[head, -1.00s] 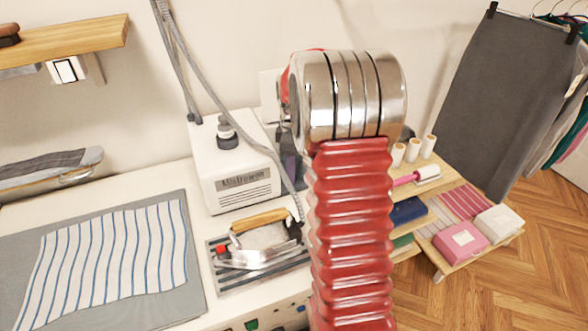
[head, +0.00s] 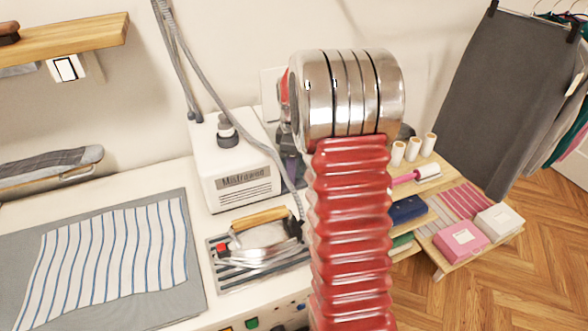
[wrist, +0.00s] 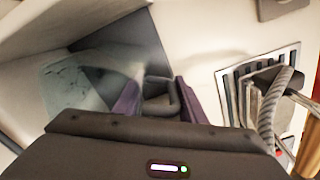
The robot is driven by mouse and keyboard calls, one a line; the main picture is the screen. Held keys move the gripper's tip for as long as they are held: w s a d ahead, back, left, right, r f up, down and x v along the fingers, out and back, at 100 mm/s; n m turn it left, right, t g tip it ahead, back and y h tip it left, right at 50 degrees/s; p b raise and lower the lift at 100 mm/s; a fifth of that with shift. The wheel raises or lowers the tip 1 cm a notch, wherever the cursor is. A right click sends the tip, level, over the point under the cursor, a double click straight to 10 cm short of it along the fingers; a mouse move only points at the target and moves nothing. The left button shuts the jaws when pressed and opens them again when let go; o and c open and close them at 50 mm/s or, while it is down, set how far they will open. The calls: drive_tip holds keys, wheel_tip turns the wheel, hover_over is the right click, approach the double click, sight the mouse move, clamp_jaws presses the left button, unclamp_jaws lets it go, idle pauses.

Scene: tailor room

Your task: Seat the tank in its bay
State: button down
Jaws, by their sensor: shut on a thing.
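My gripper (wrist: 155,104) shows in the wrist view with two purple-edged fingers shut on a dark handle (wrist: 160,88). The handle appears to belong to the tank (wrist: 72,88), a translucent grey body with a dark part, to the left of the fingers. The tank is close to a pale wall surface, and I cannot tell whether it touches it or sits in a bay. In the head view, my red arm hides most of the tank and gripper. Only a dark purple sliver shows beside the white steam station (head: 236,165). The bay itself is not clearly visible.
An iron (head: 265,238) with a wooden handle rests on a striped metal rest (head: 230,275), left of my arm; its grey hose rises behind. Striped cloth (head: 110,255) lies on the grey mat at left. A low shelf (head: 450,260) with boxes stands right.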

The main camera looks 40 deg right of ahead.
drive_tip(key=c, duration=1.4)
unclamp_jaws()
drive_tip(key=shift+r, duration=0.1)
drive_tip(key=shift+r, duration=5.4)
drive_tip(key=shift+s, duration=0.1)
